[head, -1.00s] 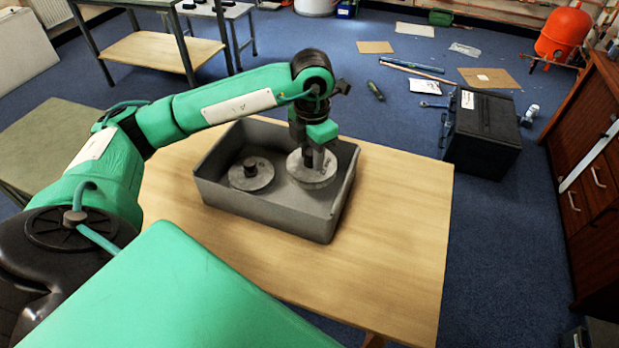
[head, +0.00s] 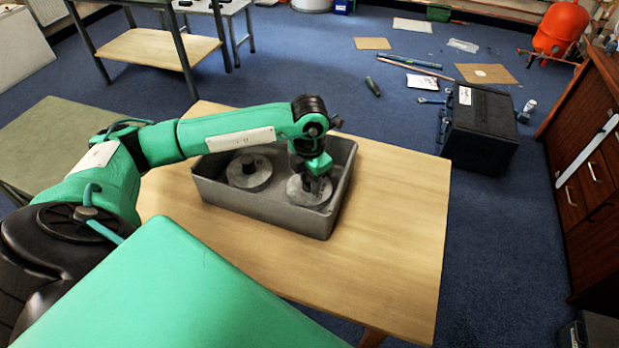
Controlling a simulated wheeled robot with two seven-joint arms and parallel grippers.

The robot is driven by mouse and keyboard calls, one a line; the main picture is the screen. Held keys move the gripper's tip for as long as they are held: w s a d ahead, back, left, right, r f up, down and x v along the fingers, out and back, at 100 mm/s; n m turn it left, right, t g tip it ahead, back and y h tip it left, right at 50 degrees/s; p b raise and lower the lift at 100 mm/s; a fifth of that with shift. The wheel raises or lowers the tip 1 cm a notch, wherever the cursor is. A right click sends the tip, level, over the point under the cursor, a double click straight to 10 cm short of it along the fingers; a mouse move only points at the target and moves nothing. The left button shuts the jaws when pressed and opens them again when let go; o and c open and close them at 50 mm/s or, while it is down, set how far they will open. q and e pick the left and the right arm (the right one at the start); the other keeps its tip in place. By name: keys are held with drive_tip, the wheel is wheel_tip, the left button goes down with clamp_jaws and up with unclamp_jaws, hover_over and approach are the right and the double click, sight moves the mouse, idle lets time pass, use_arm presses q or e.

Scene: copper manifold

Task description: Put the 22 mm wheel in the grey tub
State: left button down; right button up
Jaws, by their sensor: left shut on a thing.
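The grey tub (head: 275,218) stands on the wooden table. A grey wheel with a dark hub (head: 249,174) lies in the tub's left half. A second grey wheel (head: 309,193) is in the tub's right half, low inside the walls. My left gripper (head: 317,183) reaches down into the tub and is shut on this second wheel at its hub. The gripper hides the hub, and I cannot tell whether the wheel touches the tub floor. No size marking is readable on either wheel. My right gripper is not in view.
The wooden table (head: 400,230) is clear to the right and in front of the tub. A black box (head: 482,130) stands on the blue floor beyond the table's right side. A wooden cabinet (head: 590,180) is at the far right.

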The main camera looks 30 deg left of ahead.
use_arm(q)
drive_tip(key=c, duration=1)
unclamp_jaws()
drive_tip(key=shift+f, duration=0.1)
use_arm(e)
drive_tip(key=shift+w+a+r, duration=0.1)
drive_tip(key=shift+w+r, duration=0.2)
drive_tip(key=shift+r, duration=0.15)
use_arm(q)
wheel_tip(320, 180, up, 3)
drive_tip(key=shift+w+r, duration=0.1)
wheel_tip(320, 180, up, 9)
drive_tip(key=shift+r, duration=0.1)
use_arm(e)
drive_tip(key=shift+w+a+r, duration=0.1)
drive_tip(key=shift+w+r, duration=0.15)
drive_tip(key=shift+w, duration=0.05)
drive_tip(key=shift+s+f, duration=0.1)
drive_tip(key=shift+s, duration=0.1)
